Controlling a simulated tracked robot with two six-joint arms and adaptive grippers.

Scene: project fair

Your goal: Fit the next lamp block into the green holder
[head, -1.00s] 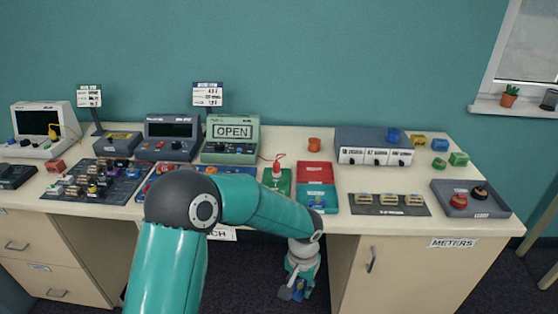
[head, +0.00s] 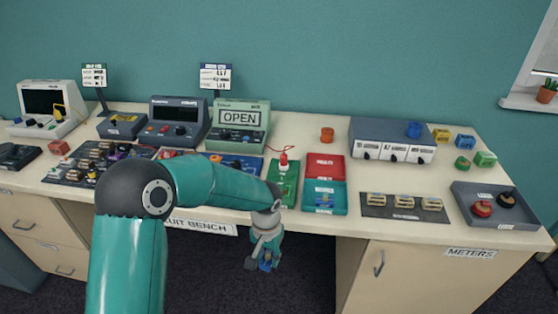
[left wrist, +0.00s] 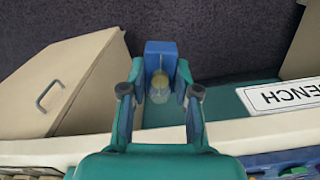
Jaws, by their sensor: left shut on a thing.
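My left gripper (head: 264,262) hangs in front of the bench, below the tabletop edge, pointing down. It is shut on a lamp block (left wrist: 160,58), a blue block with a clear, yellowish bulb, held between both fingers in the left wrist view. In the head view only a small blue part of the block shows at the fingertips. On the tabletop a green board (head: 284,190) carries a white and red upright piece. I cannot tell whether this board is the green holder. My arm hides part of the bench behind it. My right gripper is not in view.
Red (head: 325,167) and teal (head: 324,197) trays sit right of the green board. A dark mat (head: 405,213) with several parts and a grey tray (head: 497,218) are farther right. Meters stand behind. Open floor lies under the bench, beside a cabinet (head: 420,280).

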